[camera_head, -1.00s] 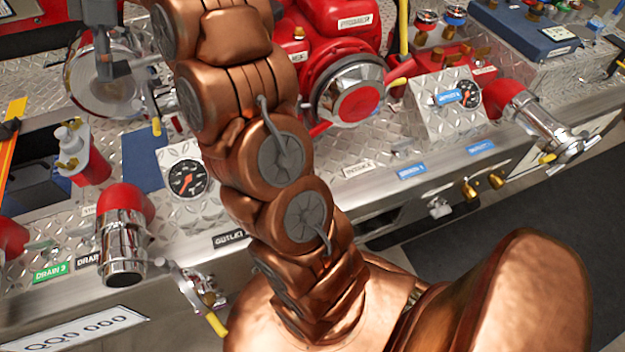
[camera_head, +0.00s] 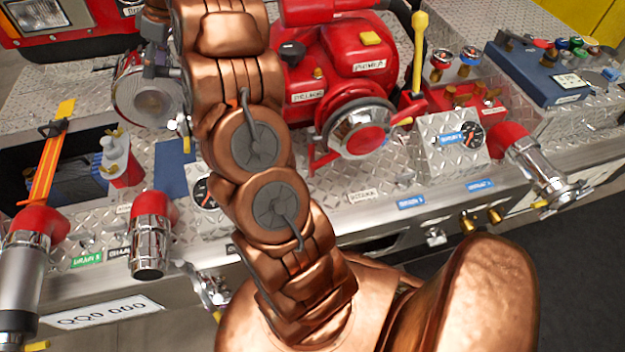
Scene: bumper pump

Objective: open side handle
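My gripper (camera_head: 157,62) is dark grey and shows only partly at the upper left, behind my copper arm. It is in front of or beside a large chrome round cap (camera_head: 135,98); I cannot tell whether they touch. Its fingers are not clear. A small yellow-tipped lever (camera_head: 183,132) shows just below the cap, beside my arm. A long yellow-topped handle (camera_head: 419,50) stands upright at the right side of the red pump (camera_head: 335,75). Another yellow-tipped lever (camera_head: 545,203) is on the right chrome outlet. I cannot tell which of these is the side handle.
A diamond-plate deck (camera_head: 330,195) carries red and chrome outlets, including one at the left front (camera_head: 150,235). A gauge box (camera_head: 450,145) and a blue case (camera_head: 545,75) stand at the right. The dark floor (camera_head: 570,245) at the lower right is clear.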

